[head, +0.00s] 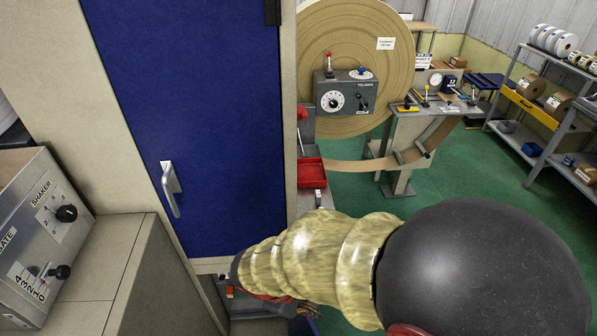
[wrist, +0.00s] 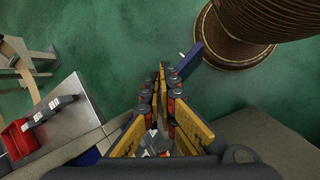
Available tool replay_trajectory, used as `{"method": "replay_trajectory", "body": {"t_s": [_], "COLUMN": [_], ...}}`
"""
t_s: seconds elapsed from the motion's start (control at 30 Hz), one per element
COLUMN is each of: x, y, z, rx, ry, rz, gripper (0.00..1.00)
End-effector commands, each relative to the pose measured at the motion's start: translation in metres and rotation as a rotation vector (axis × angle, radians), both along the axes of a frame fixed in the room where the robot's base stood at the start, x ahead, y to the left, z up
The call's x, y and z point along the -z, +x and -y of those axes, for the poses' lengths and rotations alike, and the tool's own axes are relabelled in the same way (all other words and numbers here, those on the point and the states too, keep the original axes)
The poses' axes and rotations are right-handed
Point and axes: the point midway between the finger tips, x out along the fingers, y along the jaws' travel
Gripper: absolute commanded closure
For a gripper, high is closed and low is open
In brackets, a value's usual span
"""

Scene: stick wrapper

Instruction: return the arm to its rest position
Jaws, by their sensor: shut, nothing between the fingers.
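My gripper (wrist: 162,70) shows in the wrist view, its yellow-padded fingers closing together at the tips with nothing held. It hangs over the green floor, beside a grey bench (wrist: 72,112). In the head view my arm, with its pale yellow ribbed sleeve and large black rounded part, crosses the lower right. The gripper itself is mostly hidden there behind the arm and the lower frame edge, so I cannot make out its fingers.
A blue door (head: 205,110) with a metal handle stands left of the arm. A shaker control panel (head: 45,235) is at far left. A large tan roll (head: 350,35) and a shelf (head: 550,95) stand behind. A red bin (wrist: 20,138) sits on the bench. Green floor is open at right.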

Motion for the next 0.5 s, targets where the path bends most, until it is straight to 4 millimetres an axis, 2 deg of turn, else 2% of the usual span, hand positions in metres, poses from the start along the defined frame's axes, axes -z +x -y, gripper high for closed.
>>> {"method": "replay_trajectory", "body": {"t_s": [0.03,0.1,0.5], "x": [-0.017,-0.037,-0.143], "y": [-0.005,-0.013,-0.048], "z": [0.010,0.021,0.077], "rx": [0.092,0.212,0.758], "ry": [0.058,0.137,0.568], "rz": [0.017,0.036,0.237], "gripper": [1.00,1.00,1.00]}}
